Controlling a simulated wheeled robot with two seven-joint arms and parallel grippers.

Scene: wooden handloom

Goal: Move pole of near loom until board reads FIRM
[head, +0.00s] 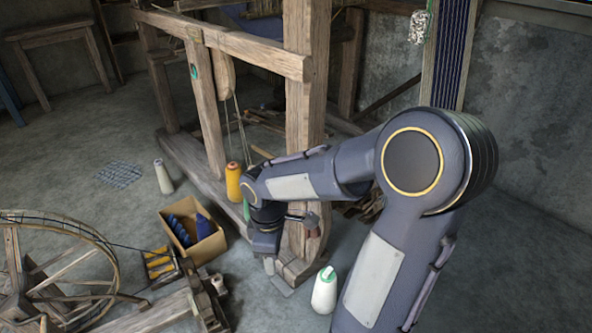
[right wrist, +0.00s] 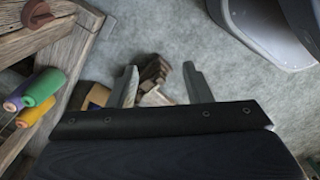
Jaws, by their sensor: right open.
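The wooden loom (head: 300,110) stands in the upper middle of the head view, with a thick upright post and long beams. I cannot tell which part is its pole, and no board with readable words shows. My right gripper (head: 276,278) hangs low by the foot of the post, partly hidden by its own wrist. In the right wrist view my right gripper (right wrist: 161,78) is open, its two fingers apart. A dark wooden piece (right wrist: 152,68) shows between and beyond the fingers; I cannot tell whether it touches them. My left gripper is not in view.
A spinning wheel (head: 110,262) is at lower left. Coloured spools (right wrist: 40,88) lie left in the wrist view. Floor at right is clear.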

